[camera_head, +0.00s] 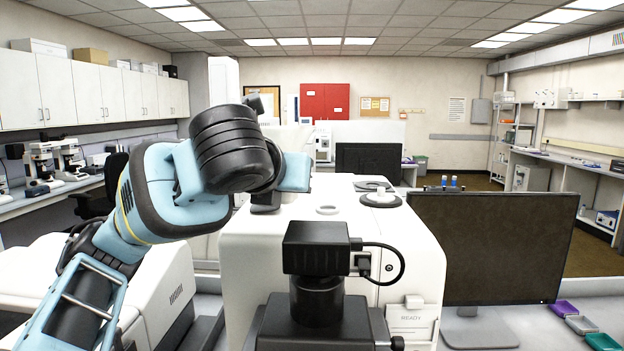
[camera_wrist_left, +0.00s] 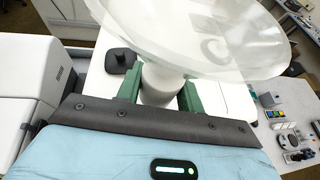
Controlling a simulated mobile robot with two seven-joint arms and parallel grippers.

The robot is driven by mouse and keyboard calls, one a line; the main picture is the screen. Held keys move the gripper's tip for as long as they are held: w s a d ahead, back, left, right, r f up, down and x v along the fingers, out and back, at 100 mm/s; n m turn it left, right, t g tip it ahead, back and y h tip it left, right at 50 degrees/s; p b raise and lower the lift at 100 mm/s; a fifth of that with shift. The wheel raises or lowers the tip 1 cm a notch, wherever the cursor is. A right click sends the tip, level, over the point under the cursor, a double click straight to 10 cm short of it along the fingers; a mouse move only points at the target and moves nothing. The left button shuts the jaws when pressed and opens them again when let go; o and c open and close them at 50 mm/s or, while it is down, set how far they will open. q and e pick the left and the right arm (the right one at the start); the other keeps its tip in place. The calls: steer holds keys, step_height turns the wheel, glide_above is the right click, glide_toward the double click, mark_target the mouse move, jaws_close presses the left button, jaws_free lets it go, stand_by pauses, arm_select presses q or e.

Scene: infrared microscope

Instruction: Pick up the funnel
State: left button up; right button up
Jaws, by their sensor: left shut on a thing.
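The funnel (camera_wrist_left: 195,38) is a wide, translucent white cone that fills the top of the left wrist view. Its narrower white neck (camera_wrist_left: 160,82) sits between the two green fingers of my left gripper (camera_wrist_left: 161,94). The gripper is shut on the neck, with the wide mouth beyond the fingers. In the head view my left arm reaches in from the left over the white instrument (camera_head: 250,255). The arm hides the left fingers and the funnel there. My right gripper is in neither view.
A black camera unit (camera_head: 316,248) with a cable rises from the instrument at front centre. A dark monitor (camera_head: 490,246) stands to the right, with small coloured trays (camera_head: 580,324) beside it. A white ring (camera_head: 327,210) and a round lid (camera_head: 380,199) lie on the instrument's top.

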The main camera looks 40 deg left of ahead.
arm_select(q)
steer(key=s, duration=0.4)
steer(key=shift+s+d+r, duration=0.15)
steer(key=shift+s+r, duration=0.05)
steer(key=shift+s, duration=0.1)
stand_by(0.9)
